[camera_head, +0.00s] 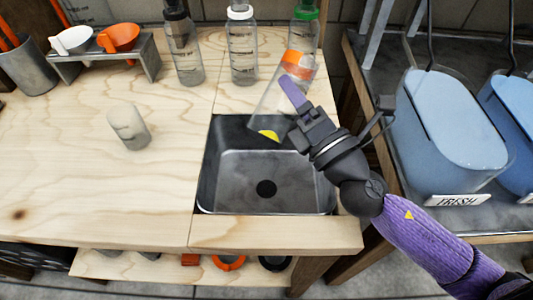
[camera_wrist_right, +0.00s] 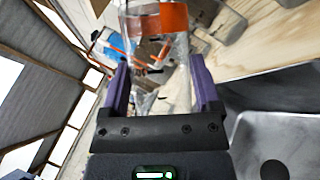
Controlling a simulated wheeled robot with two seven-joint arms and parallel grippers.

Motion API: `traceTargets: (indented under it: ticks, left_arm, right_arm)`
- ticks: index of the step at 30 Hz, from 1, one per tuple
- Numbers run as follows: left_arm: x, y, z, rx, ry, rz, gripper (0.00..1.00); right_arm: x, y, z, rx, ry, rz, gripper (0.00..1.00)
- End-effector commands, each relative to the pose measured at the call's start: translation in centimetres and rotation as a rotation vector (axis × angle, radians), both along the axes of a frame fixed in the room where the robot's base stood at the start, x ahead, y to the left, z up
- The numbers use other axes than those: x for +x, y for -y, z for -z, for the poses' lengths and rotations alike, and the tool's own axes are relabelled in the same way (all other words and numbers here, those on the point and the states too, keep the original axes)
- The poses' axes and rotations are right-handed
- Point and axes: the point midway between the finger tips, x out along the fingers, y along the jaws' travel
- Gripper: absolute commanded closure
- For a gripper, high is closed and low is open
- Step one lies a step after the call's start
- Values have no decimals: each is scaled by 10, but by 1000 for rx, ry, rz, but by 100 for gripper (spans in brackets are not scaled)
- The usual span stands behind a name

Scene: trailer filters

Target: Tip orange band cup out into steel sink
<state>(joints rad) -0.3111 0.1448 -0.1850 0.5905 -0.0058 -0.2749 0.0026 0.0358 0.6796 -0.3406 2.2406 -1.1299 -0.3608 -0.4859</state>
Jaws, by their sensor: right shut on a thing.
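The orange band cup (camera_head: 297,66) is clear, with an orange band near its upper end in the head view. It is tilted, its lower end over the back of the steel sink (camera_head: 225,183). My right gripper (camera_head: 288,92) is shut on the cup from the right side. In the right wrist view, the cup (camera_wrist_right: 156,20) sits between the two purple fingers of my gripper (camera_wrist_right: 160,70), its band beyond the fingertips. A yellow patch (camera_head: 268,134) shows at the cup's lower end; I cannot tell whether it is inside the cup or behind it. My left gripper is out of view.
Clear bottles (camera_head: 243,55) stand along the back edge behind the sink. A pale cup (camera_head: 128,127) stands on the wooden counter (camera_head: 70,175) at left. A rack (camera_head: 105,65) holds a white and an orange scoop. Blue-filled tubs (camera_head: 450,115) stand at right.

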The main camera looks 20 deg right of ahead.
Motion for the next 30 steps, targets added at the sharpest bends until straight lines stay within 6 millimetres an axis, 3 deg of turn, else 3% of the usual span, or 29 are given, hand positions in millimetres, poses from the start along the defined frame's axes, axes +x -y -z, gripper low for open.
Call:
traceTargets:
  ticks: [12, 30]
  left_arm:
    - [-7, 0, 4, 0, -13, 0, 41]
    - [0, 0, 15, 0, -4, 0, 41]
  right_arm:
    - [-2, -2, -1, -33, 29, 1, 82]
    - [-5, -6, 0, -82, 65, 1, 82]
